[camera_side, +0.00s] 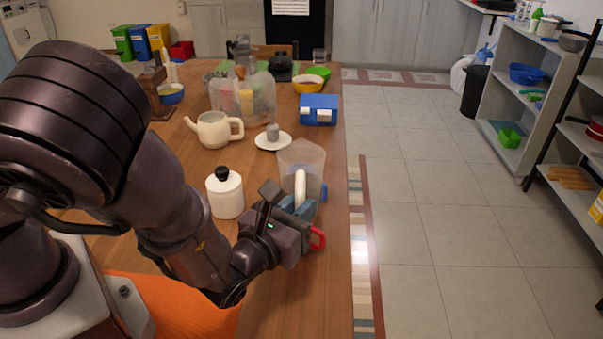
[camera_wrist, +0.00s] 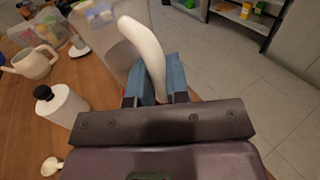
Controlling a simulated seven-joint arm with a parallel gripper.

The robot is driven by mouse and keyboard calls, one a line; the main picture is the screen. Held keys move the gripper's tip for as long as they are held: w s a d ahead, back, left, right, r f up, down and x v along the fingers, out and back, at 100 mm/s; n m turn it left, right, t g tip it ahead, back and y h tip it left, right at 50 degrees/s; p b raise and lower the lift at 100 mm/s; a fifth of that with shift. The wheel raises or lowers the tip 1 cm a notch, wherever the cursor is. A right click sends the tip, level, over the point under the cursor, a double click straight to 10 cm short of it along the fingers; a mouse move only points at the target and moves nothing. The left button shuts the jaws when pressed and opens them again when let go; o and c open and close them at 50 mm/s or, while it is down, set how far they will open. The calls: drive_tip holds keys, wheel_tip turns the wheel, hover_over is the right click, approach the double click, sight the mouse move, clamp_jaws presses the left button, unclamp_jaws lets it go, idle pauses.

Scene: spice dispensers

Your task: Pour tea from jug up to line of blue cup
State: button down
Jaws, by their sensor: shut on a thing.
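A translucent jug (camera_side: 301,158) with a white handle stands near the right edge of the wooden table. In the wrist view, the jug (camera_wrist: 120,48) is at the upper left, with its curved handle in front. My gripper (camera_side: 297,207) is shut on the jug handle; the blue-grey fingers (camera_wrist: 158,82) sit on both sides of its lower end. The jug looks nearly upright. I cannot tell whether its base touches the table. A small blue piece (camera_side: 323,192), possibly the blue cup, shows beside the jug, mostly hidden. I cannot make out tea or a fill line.
A red handle-like loop (camera_side: 318,238) shows beside my gripper. A white lidded jar (camera_side: 225,194) stands left of the jug. Behind are a cream teapot (camera_side: 214,130), a saucer (camera_side: 284,142) with a grey cup, and a blue box (camera_side: 319,108). The floor lies right of the table edge.

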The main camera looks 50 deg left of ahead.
sight(299, 191)
drive_tip(key=shift+s+f, duration=0.1)
drive_tip(key=shift+f, duration=0.05)
drive_tip(key=shift+r, duration=2.4)
drive_tip(key=w+a+m+h, duration=0.1)
drive_tip(key=w+a+r+m+h, duration=0.1)
drive_tip(key=w+h, duration=0.1)
drive_tip(key=w+a+m+t+h, duration=0.1)
drive_tip(key=h, duration=0.1)
drive_tip(key=shift+w+a+r+m, duration=0.15)
drive_tip(key=shift+w+r+m, duration=0.1)
drive_tip(key=shift+r+m, duration=0.05)
drive_tip(key=w+a, duration=0.1)
drive_tip(key=a, duration=0.7)
drive_tip(key=shift+w+a+r, duration=0.2)
drive_tip(key=shift+a+r, duration=0.1)
